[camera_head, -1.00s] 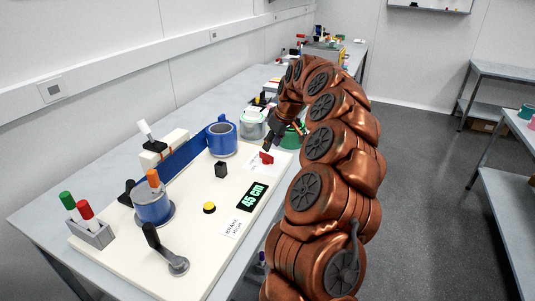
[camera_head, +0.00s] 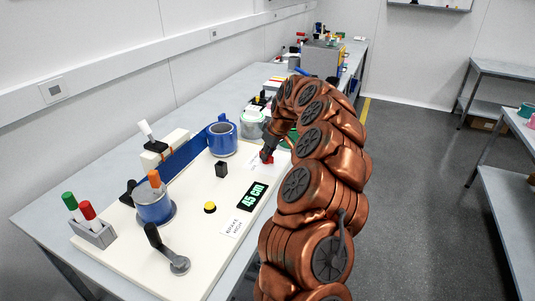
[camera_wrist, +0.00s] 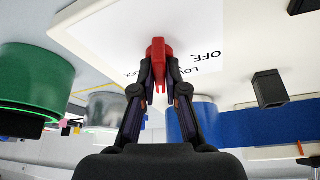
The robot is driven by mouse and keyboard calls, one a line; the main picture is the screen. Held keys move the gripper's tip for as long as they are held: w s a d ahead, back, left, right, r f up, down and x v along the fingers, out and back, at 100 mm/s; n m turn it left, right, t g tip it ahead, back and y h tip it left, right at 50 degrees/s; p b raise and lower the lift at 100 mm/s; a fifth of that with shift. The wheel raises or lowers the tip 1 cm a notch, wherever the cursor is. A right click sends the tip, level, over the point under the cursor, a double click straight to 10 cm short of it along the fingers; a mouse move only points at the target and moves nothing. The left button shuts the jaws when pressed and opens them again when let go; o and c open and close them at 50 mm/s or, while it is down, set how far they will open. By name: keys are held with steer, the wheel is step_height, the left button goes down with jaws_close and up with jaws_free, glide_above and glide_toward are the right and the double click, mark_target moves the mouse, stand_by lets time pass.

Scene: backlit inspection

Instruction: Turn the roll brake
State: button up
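The roll brake, a red lever (camera_wrist: 157,50), stands on a white label plate with "OFF" and "LO…" lettering, partly covered, in the wrist view. My gripper (camera_wrist: 158,78) has its two dark fingers drawn in on either side of the red lever, their tips against it. In the head view the red brake (camera_head: 269,161) shows as a small patch at the right back of the white board (camera_head: 197,243), just below my gripper (camera_head: 267,153). The fingertips are too small there to make out.
A green cylinder (camera_wrist: 35,85) stands near my gripper.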

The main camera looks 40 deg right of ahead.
jaws_close()
steer(key=shift+f+b, duration=0.15)
steer(key=shift+b, duration=0.25)
steer(key=shift+f+m+h+b, duration=0.1)
steer(key=shift+m+h+b, duration=0.2)
steer(key=shift+m+b, duration=0.55)
steer(key=m+b, duration=0.2)
steer(key=b, duration=0.1)
steer(key=shift+f+h, duration=0.1)
steer(key=shift+h, duration=0.3)
steer(key=m+h+b, duration=0.1)
steer(key=m+b, duration=0.2)
steer(key=b, duration=0.1)
steer(key=shift+r, duration=0.2)
steer(key=shift+a+r+m+g+h+b, duration=0.15)
steer(key=shift+m+g+h+b, duration=0.15)
steer(key=shift+m+b, duration=0.3)
steer(key=shift+r, duration=0.1)
steer(key=o, duration=0.6)
jaws_free()
steer(key=shift+c, duration=0.2)
